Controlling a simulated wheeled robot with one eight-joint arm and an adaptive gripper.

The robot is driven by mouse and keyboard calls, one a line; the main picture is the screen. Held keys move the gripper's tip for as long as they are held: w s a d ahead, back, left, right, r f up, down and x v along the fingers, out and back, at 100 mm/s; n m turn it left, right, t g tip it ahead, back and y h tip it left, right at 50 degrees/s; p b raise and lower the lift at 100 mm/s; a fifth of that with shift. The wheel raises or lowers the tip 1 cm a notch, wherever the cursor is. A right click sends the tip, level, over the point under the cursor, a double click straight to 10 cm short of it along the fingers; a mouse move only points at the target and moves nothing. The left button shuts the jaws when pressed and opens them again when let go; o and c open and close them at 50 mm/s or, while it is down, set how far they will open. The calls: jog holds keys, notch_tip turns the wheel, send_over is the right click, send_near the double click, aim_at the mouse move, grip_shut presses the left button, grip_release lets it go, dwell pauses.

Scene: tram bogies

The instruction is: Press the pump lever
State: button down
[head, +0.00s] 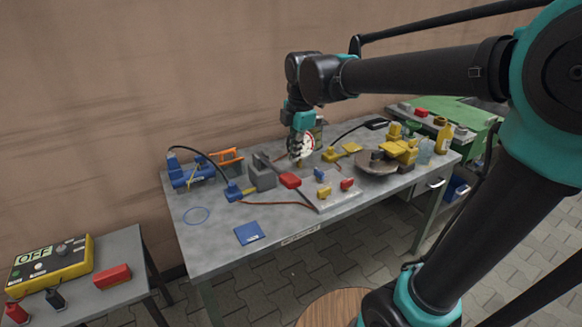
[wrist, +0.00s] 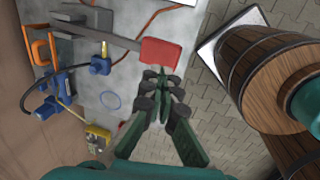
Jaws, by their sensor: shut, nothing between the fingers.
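The pump lever is a grey bar with a red grip (head: 290,180), rising from a grey block (head: 262,173) on the metal workbench. In the wrist view the red grip (wrist: 161,52) lies just beyond my fingertips, with its grey bar (wrist: 100,36) running to the upper left. My gripper (head: 298,158) is above the bench, in front of a round white gauge (head: 308,146). In the wrist view my gripper (wrist: 158,76) has its fingers together, with nothing between them. I cannot tell whether the fingertips touch the red grip.
A blue vise-like device (head: 190,172) and an orange frame (head: 229,157) stand at the bench's left rear. A plate with coloured knobs (head: 332,196) lies right of the grip. Yellow parts on a round disc (head: 378,166) are further right. The front left bench is mostly clear around a blue pad (head: 249,233).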

aim_at(290, 178)
jog(key=w+a+r+g+h, duration=0.2)
jog(key=w+r+g, duration=0.1)
jog(key=r, duration=0.4)
jog(key=shift+w+a, duration=0.15)
jog(key=shift+a, duration=0.15)
jog(key=f, duration=0.4)
jog(key=s+f, duration=0.1)
jog(key=f, duration=0.4)
jog(key=d+f, duration=0.1)
jog(key=f, duration=0.3)
jog(key=shift+s+f, duration=0.3)
jog(key=shift+f, duration=0.05)
